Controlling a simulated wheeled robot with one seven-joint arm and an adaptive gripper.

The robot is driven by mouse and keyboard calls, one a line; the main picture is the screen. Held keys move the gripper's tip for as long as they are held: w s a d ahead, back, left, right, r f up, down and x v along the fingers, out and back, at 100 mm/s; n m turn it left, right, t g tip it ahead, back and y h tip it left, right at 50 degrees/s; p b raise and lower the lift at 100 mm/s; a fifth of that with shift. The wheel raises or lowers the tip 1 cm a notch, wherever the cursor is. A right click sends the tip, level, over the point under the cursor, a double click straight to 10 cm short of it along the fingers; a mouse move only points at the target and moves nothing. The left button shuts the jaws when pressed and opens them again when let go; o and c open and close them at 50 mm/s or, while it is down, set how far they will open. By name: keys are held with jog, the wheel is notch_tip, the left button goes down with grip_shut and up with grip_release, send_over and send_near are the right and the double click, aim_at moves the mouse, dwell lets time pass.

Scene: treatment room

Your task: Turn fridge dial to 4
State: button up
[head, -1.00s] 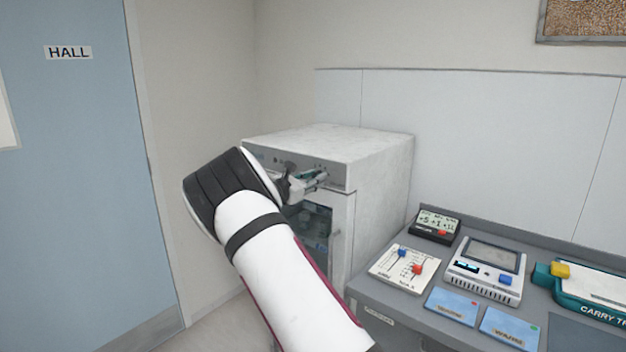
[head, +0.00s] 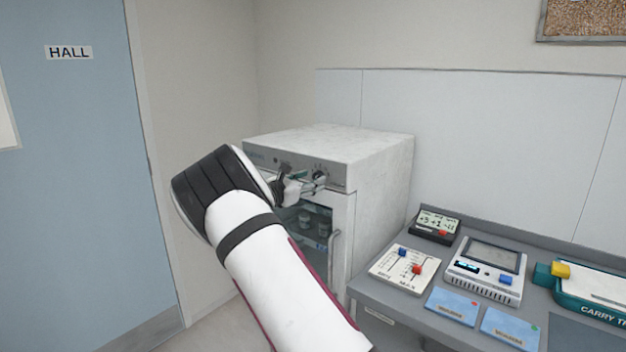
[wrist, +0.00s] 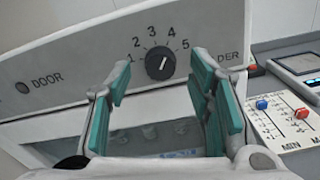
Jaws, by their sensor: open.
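The fridge (head: 385,190) is a pale box with a grey control panel. Its round black dial (wrist: 160,63) shows in the wrist view, with numbers 1 to 5 around its top. The dial's white mark points up and a little right, roughly toward the 4; I cannot tell the exact setting. The dial also shows in the head view (head: 320,177). My gripper (wrist: 160,68) is open, with one teal-padded finger on each side of the dial in the wrist view. The dial appears beyond the fingertips, and nothing is held.
A DOOR label and a dark round knob (wrist: 22,88) sit on the panel's left. The fridge's glass door (head: 308,225) with a vertical handle is below. A grey counter (head: 385,297) at right holds a slider board (head: 404,270) and other devices.

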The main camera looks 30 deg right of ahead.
jog(key=v, duration=1)
jog(key=s+d+r+m+g+y, duration=0.2)
jog(key=s+m+g+y, duration=0.6)
jog(key=s, duration=1.1)
jog(key=s+a+m+t+y, duration=0.3)
jog(key=s+a, duration=0.6)
jog(key=s, duration=0.4)
jog(key=s+a+m+t+y, duration=0.3)
jog(key=s+a+m+y, duration=0.3)
jog(key=s, duration=0.8)
jog(key=a+r+m, duration=0.1)
jog(key=a+m, duration=0.1)
jog(key=a, duration=0.1)
jog(key=shift+a+t, duration=0.15)
jog(key=shift+t, duration=0.25)
